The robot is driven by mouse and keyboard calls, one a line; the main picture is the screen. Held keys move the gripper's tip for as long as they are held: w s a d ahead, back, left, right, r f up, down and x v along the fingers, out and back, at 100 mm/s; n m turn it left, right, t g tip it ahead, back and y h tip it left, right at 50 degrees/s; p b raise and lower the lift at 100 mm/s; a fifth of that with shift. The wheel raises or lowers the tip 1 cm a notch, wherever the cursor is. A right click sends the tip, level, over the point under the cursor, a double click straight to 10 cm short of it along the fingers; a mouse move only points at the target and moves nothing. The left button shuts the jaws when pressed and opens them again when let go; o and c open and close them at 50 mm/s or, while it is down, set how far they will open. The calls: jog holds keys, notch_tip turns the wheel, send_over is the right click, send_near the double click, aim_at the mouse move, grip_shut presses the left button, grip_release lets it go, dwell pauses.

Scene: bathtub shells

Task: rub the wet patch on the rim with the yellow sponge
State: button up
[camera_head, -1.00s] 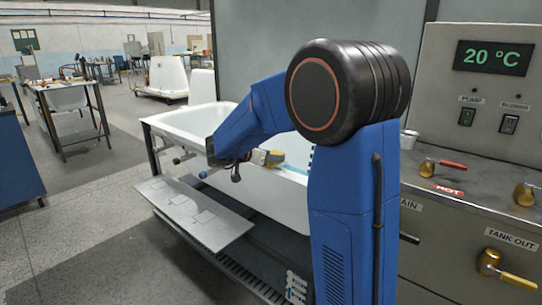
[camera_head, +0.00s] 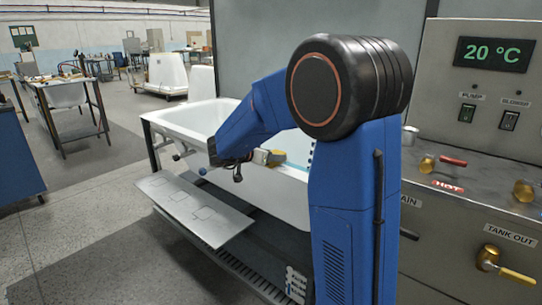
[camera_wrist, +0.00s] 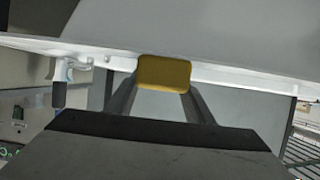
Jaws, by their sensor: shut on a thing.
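The yellow sponge (camera_head: 276,158) is at the near rim of the white bathtub (camera_head: 262,187) in the head view. My gripper (camera_head: 264,156) is shut on it, reaching in from the left. In the wrist view the sponge (camera_wrist: 164,73) sits between the two grey fingers, against the pale tub edge. I cannot tell whether it presses on the rim. A bluish streak (camera_head: 296,167) shows just right of the sponge; I cannot tell whether it is the wet patch. My arm hides the tub's right part.
A grey panel (camera_head: 192,210) juts out in front of the tub. A steel cabinet with valves (camera_head: 490,262) and a 20 °C display (camera_head: 493,56) stands at the right. Open floor (camera_head: 80,215) lies at the left.

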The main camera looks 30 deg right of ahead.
aim_at(287, 169)
jog(key=shift+s+d+f, duration=0.1)
jog(key=shift+s+d, duration=0.3)
jog(key=shift+s, duration=0.7)
jog(key=shift+s+d+r, duration=0.1)
jog(key=shift+s+d, duration=0.25)
jog(key=shift+s, duration=0.75)
jog(key=shift+s+d+f, duration=0.1)
jog(key=shift+s+d, duration=0.3)
jog(key=shift+s, duration=0.7)
jog(key=shift+w, duration=0.1)
jog(key=shift+w+a, duration=0.35)
jog(key=shift+w, duration=0.55)
jog(key=shift+w+a, duration=0.3)
jog(key=shift+w, duration=0.6)
jog(key=shift+w+a, duration=0.35)
jog(key=shift+w, duration=0.55)
jog(key=shift+w+a, duration=0.3)
jog(key=shift+w, duration=0.55)
jog(key=shift+r, duration=3)
jog(key=shift+r, duration=0.15)
